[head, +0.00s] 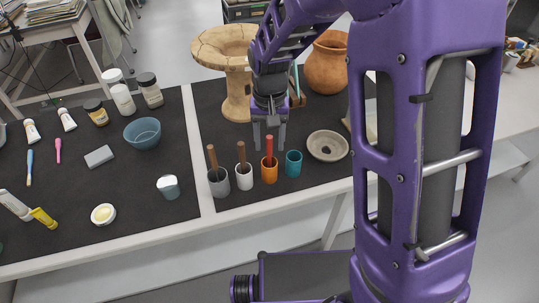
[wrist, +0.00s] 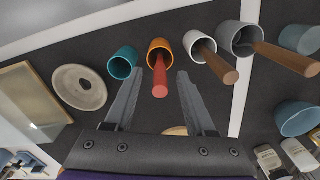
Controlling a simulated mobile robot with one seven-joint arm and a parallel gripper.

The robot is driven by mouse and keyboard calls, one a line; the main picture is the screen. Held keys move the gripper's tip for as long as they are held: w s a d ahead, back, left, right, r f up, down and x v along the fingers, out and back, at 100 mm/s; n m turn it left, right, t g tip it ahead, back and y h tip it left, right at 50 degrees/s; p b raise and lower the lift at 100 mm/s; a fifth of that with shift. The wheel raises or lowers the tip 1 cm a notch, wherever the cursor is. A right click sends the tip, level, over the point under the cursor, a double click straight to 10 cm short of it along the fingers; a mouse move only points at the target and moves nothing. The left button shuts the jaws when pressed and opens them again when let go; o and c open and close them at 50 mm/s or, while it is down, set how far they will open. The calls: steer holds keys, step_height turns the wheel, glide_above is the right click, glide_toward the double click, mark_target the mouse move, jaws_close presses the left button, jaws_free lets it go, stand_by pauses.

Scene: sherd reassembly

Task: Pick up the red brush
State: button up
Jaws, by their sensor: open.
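The red brush (head: 269,147) stands handle up in an orange cup (head: 269,174) on the dark mat. In the wrist view the red handle (wrist: 160,78) leans out of the orange cup (wrist: 158,47) toward the camera. My gripper (head: 269,147) is open and points down at the red handle. In the wrist view its two fingers (wrist: 160,75) lie on either side of the handle, with gaps between. I cannot tell how deep the handle reaches between the fingers. The brush's lower end is hidden in the cup.
A teal cup (head: 293,163) stands close right of the orange cup. White (head: 244,177) and grey (head: 219,183) cups with brown-handled brushes stand close left. A shallow dish (head: 328,146) lies right. A pedestal bowl (head: 231,60) and a clay pot (head: 326,63) stand behind.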

mark_target(269, 155)
step_height(269, 155, down, 4)
steer(key=shift+f+b, duration=0.25)
steer(key=shift+b, duration=0.1)
jaws_close()
